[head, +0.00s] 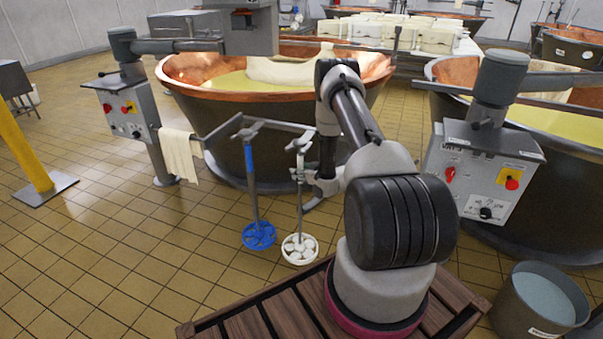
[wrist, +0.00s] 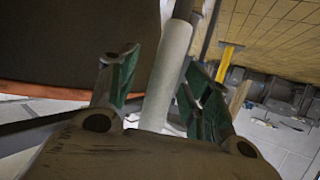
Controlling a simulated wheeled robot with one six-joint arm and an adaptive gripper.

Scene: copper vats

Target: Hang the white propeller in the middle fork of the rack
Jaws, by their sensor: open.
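The white propeller (head: 300,247) is upright in the head view, its slotted white disc low and its thin shaft rising to a grey fork at the rack. Its top meets this fork; how it sits there is too small to tell. The rack (head: 283,125) is a grey bar with forks in front of a copper vat; its right part is hidden behind my arm. My gripper (head: 309,177) is at the upper shaft. In the wrist view my gripper (wrist: 163,83) is open, with the pale shaft (wrist: 168,75) between its green-padded fingers; contact cannot be told.
A blue propeller (head: 259,235) hangs from the fork to the left, close by. A cream cloth (head: 180,156) hangs left of it. Copper vats (head: 193,68) stand behind and right, with a control box (head: 483,172) at right. A bucket (head: 541,305) stands front right.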

